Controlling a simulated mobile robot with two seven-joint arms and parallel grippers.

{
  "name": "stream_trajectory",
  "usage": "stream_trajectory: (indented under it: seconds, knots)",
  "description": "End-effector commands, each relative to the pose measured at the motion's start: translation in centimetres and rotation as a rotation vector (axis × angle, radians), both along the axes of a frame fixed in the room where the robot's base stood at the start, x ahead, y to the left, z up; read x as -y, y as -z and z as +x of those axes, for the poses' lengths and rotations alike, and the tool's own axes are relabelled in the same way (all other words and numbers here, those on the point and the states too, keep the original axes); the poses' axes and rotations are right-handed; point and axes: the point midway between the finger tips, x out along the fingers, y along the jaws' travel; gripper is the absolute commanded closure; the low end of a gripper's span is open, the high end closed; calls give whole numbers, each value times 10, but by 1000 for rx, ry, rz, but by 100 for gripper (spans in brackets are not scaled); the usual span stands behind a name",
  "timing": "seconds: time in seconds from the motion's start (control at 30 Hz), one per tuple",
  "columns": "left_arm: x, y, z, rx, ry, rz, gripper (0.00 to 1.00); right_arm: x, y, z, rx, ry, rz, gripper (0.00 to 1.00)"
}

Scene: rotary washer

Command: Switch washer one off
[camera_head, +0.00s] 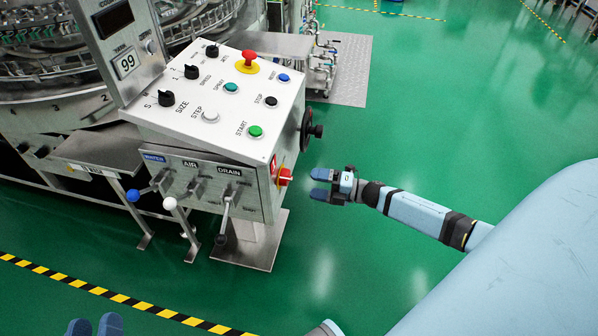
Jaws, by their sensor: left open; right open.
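The washer's control box (190,125) stands in the upper left, with knobs and buttons on its sloped top. A red rotary switch (285,177) is on the box's right side, low near the front corner. A green START button (255,131), a black STOP button (271,101) and a red emergency button on yellow (248,60) are on top. My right gripper (320,184) is open and empty, just right of the red switch and apart from it, fingers pointing left. My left gripper (95,327) is open at the bottom left edge; only its blue fingertips show.
Levers for water (134,195), air (171,204) and drain (227,215) stick out from the box's front. A black handwheel (311,130) juts from its right side. A display post (122,45) rises behind. Green floor is clear to the right; yellow-black tape (95,289) crosses the lower left.

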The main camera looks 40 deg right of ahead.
Motion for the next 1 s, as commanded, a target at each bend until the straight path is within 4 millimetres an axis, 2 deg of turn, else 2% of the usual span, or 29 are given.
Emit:
stream_trajectory:
  seconds: [0.1, 0.3, 1.0]
  knots:
    - [-5, 8, 0, -43, -16, 23, 57, 17, -1, -20, -3, 0, -1, 21]
    - [-6, 23, -3, -96, -24, 44, 57, 33, -1, -38, -1, 1, 1, 21]
    - [-8, 22, -3, -93, -21, 56, 57, 37, 0, -43, 1, 0, 1, 21]
